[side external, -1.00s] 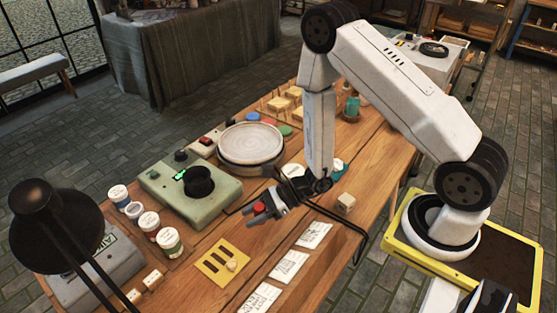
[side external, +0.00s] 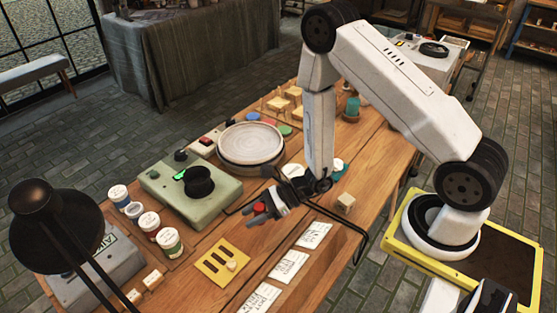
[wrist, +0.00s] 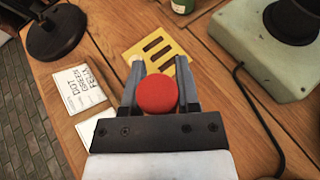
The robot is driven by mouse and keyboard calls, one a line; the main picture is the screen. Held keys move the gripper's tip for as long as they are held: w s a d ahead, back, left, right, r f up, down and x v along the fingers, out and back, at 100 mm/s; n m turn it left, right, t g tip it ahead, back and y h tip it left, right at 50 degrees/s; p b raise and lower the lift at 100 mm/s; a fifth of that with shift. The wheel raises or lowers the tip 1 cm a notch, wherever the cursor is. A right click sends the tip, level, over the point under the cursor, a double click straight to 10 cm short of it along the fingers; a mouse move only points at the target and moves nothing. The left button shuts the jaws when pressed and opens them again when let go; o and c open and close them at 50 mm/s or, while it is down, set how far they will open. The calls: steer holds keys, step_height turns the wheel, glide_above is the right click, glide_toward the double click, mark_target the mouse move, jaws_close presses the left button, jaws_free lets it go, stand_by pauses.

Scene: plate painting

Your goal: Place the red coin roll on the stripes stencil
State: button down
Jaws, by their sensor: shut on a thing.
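The red coin roll shows as a round red end (wrist: 157,94) between my gripper's fingers in the wrist view; it also shows as a small red spot (side external: 259,208) in the side view. My gripper (side external: 264,214) is shut on it and holds it above the wooden table. The stripes stencil is a yellow plate with dark slots (side external: 221,262), lying flat on the table to the lower left of my gripper. It also shows beyond the fingertips in the wrist view (wrist: 178,50).
A green box with a black knob (side external: 160,203) and a round turntable plate (side external: 251,142) stand behind. Several paint jars (side external: 168,242) are at the left. White printed cards (side external: 288,266) lie near the front edge. A black cable runs close to my gripper.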

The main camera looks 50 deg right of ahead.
steer(key=s+a+r+n+g, duration=0.1)
steer(key=s+a+r, duration=0.25)
steer(key=s, duration=0.55)
glide_above(224, 256)
steer(key=s, duration=0.2)
steer(key=shift+y, duration=0.4)
steer(key=f, duration=0.8)
steer(key=shift+w+d+f, duration=0.1)
steer(key=shift+w+d, duration=0.15)
steer(key=shift+w+a+f, duration=0.15)
steer(key=shift+w+f, duration=0.3)
steer(key=shift+f, duration=0.05)
steer(key=shift+w+f, duration=0.1)
steer(key=shift+f, duration=0.05)
steer(key=shift+w+a+f, duration=0.1)
steer(key=shift+w+f, duration=0.05)
steer(key=shift+f, duration=1.55)
steer(key=shift+f, duration=0.15)
